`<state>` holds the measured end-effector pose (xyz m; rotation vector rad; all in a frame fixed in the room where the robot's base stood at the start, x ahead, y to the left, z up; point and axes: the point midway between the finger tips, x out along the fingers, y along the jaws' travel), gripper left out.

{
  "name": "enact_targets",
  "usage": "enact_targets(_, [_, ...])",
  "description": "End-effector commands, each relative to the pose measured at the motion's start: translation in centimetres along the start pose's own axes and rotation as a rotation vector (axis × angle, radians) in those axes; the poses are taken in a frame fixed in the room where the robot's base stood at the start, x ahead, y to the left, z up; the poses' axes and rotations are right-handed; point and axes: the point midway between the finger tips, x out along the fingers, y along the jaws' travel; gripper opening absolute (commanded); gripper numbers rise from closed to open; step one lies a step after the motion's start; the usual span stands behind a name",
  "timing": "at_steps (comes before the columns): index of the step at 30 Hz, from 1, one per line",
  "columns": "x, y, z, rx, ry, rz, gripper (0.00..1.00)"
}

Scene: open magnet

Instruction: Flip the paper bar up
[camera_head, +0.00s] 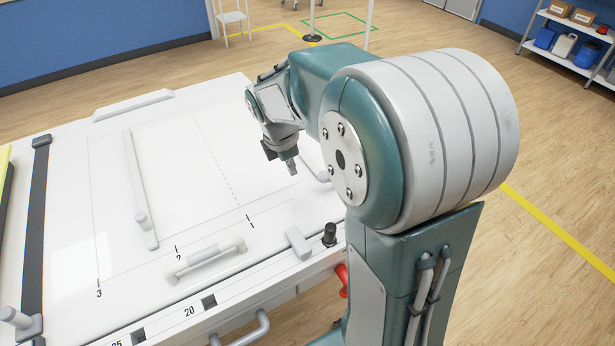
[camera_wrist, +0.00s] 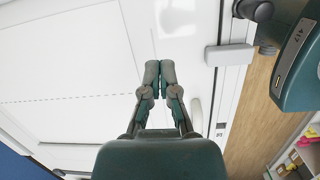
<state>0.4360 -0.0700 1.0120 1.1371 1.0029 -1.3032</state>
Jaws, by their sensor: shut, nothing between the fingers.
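Two pale bars lie on the white machine top in the head view, and I cannot tell for sure which is the paper bar. One is a long, narrow bar (camera_head: 133,180) with a round knob near its front end. The other is a shorter bar (camera_head: 205,258) with rounded ends near the front edge. My gripper (camera_head: 291,167) points down above the right part of the top, apart from both bars. In the wrist view my gripper (camera_wrist: 160,72) has its fingertips together, with nothing held.
A dark strip (camera_head: 37,230) crosses the left side. The middle of the top is clear.

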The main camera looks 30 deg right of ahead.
Motion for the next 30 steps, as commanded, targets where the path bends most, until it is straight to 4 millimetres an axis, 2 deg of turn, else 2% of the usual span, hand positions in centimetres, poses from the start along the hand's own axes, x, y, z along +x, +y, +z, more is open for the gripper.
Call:
enact_targets(5, [2.5,-0.1,0.0,0.001,0.001,-0.006,0.0])
enact_targets(17, [10.1,-0.2,0.0,0.001,0.0,-0.006,0.0])
enact_targets(21, [8.9,0.0,2.3,0.007,0.0,0.002,0.0])
enact_targets(24, [8.6,0.0,3.2,0.006,0.0,0.001,0.0])
enact_targets(30, [8.4,-0.1,3.8,0.002,0.0,-0.001,0.0])
